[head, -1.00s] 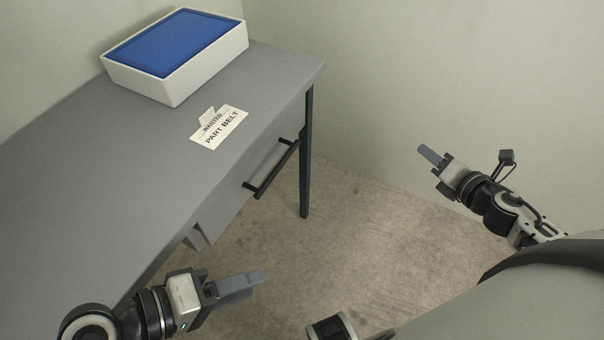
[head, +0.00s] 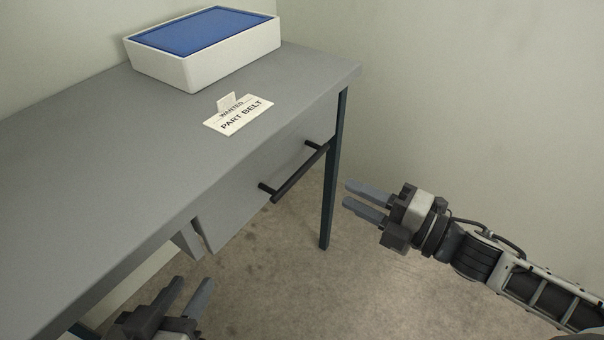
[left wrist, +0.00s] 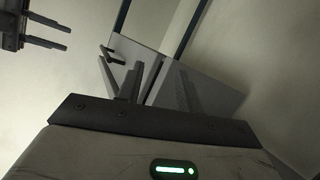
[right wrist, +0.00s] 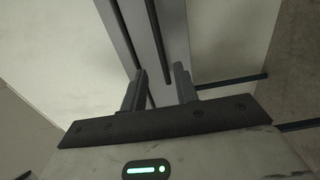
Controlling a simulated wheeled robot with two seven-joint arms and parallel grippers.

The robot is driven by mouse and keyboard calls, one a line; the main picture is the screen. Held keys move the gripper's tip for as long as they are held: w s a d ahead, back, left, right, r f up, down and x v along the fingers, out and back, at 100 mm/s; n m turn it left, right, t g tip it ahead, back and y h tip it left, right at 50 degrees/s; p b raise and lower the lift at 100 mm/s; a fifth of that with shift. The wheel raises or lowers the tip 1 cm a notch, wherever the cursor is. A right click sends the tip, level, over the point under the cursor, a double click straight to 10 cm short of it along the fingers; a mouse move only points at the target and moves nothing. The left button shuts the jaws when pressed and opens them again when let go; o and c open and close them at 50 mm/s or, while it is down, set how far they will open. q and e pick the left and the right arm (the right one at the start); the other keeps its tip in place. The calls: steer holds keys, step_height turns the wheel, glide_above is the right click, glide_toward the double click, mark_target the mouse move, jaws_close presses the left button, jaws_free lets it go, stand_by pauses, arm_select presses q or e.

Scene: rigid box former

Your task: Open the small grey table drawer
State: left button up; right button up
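The grey drawer front (head: 235,195) sits under the right part of the grey table (head: 90,165). It looks roughly in line with the table edge; I cannot tell whether it stands slightly out. Its dark bar handle (head: 296,173) runs along the front. My right gripper (head: 346,195) is open and empty, just right of the handle and apart from it. In the right wrist view its fingers (right wrist: 160,82) are apart, pointing at grey table parts. My left gripper (head: 194,282) is open and empty, below and left of the drawer; its spread fingers also show in the left wrist view (left wrist: 155,75).
A white box with a blue top (head: 205,55) stands at the table's back. A sign reading "PART BELT" (head: 240,116) lies near the front edge above the drawer. A dark table leg (head: 331,190) stands close to my right gripper. Floor in front is clear.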

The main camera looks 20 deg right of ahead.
steer(key=b+x, duration=0.1)
steer(key=x, duration=1)
steer(key=shift+w+a+b, duration=0.2)
steer(key=shift+w+b, duration=0.05)
steer(key=shift+b, duration=0.1)
jaws_close()
